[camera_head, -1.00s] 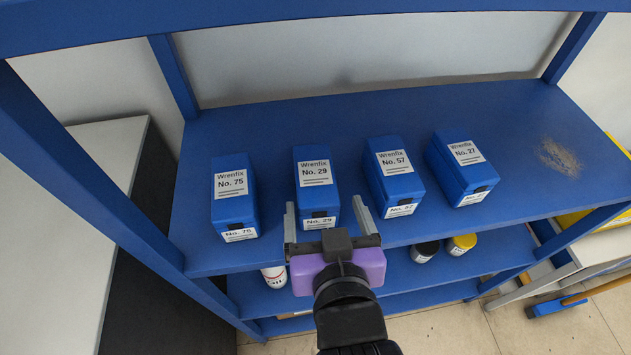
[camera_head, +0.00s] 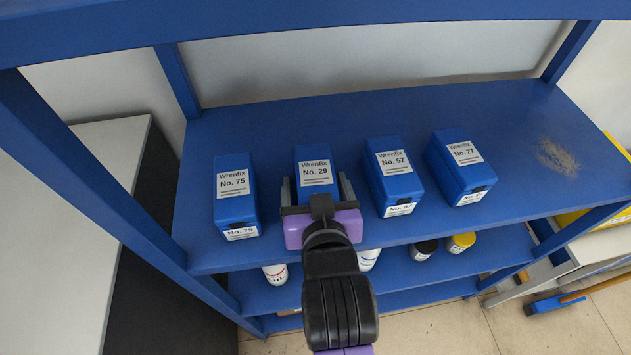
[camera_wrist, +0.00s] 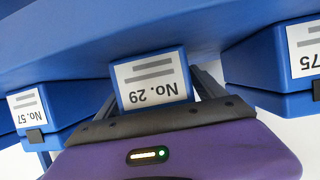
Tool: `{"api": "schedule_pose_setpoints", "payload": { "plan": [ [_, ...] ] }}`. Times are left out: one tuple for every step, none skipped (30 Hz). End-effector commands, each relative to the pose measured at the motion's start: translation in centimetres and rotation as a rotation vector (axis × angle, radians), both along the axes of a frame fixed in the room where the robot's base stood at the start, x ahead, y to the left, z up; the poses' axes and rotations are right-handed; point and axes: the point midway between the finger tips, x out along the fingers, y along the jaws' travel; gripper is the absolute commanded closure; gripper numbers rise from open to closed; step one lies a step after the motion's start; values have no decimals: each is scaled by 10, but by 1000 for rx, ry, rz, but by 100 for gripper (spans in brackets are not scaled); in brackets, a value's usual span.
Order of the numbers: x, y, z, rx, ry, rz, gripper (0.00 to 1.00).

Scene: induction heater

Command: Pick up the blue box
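Several blue boxes with white Wrenfix labels stand in a row on the blue shelf: No. 75 (camera_head: 236,205), No. 29 (camera_head: 313,160), No. 57 (camera_head: 391,180) and No. 27 (camera_head: 462,172). My gripper (camera_head: 316,184) is open at the front of box No. 29, with one finger on each side of it and a small gap showing. In the wrist view, the label of box No. 29 (camera_wrist: 152,80) appears upside down between the fingers. The lower front of box No. 29 is hidden by my gripper in the head view.
Boxes No. 75 and No. 57 stand close on either side of my gripper. The blue shelf (camera_head: 270,115) is clear behind the row, with a brown dusty patch (camera_head: 557,158) at right. White, black and yellow containers (camera_head: 461,243) sit on the level below.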

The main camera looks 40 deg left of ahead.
Motion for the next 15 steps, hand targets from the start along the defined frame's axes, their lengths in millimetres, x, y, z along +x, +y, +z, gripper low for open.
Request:
{"api": "schedule_pose_setpoints", "payload": {
  "plan": [
    [0,0,0,0,0,0,33],
    [0,0,0,0,0,0,39],
    [0,0,0,0,0,0,47],
    [0,0,0,0,0,0,53],
    [0,0,0,0,0,0,59],
    [0,0,0,0,0,0,66],
    [0,0,0,0,0,0,72],
    [0,0,0,0,0,0,78],
    [0,0,0,0,0,0,86],
    [0,0,0,0,0,0,92],
    [0,0,0,0,0,0,98],
    [0,0,1,2,-2,0,100],
    [0,0,1,2,-2,0,100],
    [0,0,1,2,-2,0,100],
    [0,0,1,2,-2,0,100]
  ]
}}
